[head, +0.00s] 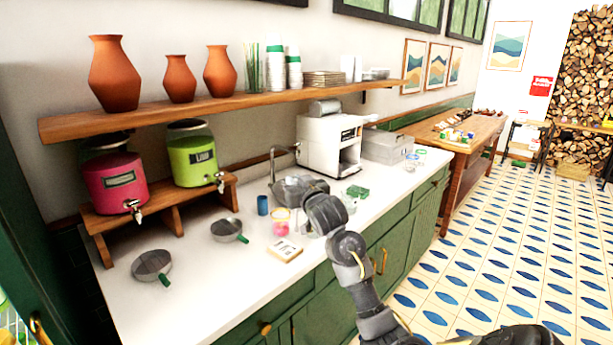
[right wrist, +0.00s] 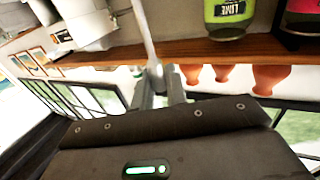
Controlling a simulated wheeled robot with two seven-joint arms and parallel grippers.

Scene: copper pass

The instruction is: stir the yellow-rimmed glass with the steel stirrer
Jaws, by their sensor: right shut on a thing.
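The yellow-rimmed glass (head: 282,213) stands on the white counter near the sink, left of my right gripper in the head view. Something pink is just in front of it, and its contents cannot be made out. My right gripper (head: 312,197) is over the counter by the sink. In the right wrist view, the right gripper (right wrist: 158,88) is shut on the steel stirrer (right wrist: 148,38), a thin pale rod running up out of the picture. The stirrer's far end is not visible. My left gripper is not in view.
A blue cup (head: 262,205), a small card or block (head: 285,250) and two grey pans (head: 151,266) (head: 228,230) are on the counter. Two drink dispensers (head: 116,183) (head: 194,160) stand on a wooden riser. A white machine (head: 326,142) stands behind the sink under the wooden shelf (head: 220,103).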

